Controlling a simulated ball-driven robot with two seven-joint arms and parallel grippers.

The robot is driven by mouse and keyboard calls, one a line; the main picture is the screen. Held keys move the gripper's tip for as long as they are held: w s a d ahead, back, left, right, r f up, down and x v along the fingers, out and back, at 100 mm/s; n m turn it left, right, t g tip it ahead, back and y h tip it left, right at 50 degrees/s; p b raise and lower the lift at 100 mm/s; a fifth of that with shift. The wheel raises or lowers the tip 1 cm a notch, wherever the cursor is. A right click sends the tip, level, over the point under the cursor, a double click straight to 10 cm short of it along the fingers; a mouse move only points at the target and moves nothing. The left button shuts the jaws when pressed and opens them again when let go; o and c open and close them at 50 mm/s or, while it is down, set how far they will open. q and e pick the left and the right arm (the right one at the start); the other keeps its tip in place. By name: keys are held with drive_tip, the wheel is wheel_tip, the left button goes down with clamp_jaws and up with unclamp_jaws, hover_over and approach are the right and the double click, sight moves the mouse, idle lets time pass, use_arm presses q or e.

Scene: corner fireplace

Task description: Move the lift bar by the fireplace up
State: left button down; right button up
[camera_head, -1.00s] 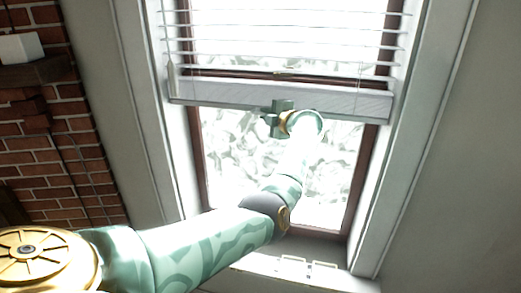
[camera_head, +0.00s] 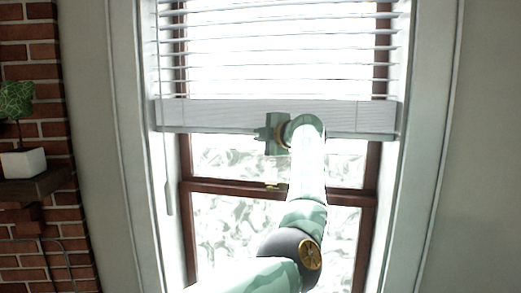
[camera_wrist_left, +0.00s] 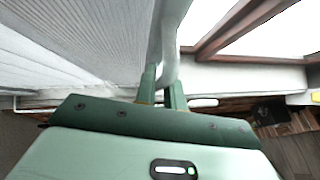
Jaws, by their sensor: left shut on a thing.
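The lift bar (camera_head: 220,115) is the broad pale bottom rail of the white window blind. It hangs roughly level across the window, above the brown middle crossbar of the frame. My left gripper (camera_head: 266,136) is at the bar's lower edge, near its middle, and is shut on it. In the left wrist view, the two green fingers (camera_wrist_left: 163,88) close around the bar's pale edge (camera_wrist_left: 172,40). My forearm covers part of the bar just right of the gripper. My right gripper is not in view.
Blind slats (camera_head: 280,45) are above the bar. The brown window crossbar (camera_head: 230,189) with a small latch lies below it. A cord or wand (camera_head: 168,180) hangs at the left. A brick wall (camera_head: 50,235) with a shelf (camera_head: 35,188) and potted plant (camera_head: 22,160) stands further left.

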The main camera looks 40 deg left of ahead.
use_arm(q)
wheel_tip(320, 180, up, 2)
drive_tip(key=shift+r, duration=0.4)
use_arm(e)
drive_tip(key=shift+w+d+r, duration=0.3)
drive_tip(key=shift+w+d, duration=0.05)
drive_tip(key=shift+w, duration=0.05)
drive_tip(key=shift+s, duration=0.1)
use_arm(q)
drive_tip(key=c, duration=1.5)
unclamp_jaws()
drive_tip(key=shift+w, duration=0.1)
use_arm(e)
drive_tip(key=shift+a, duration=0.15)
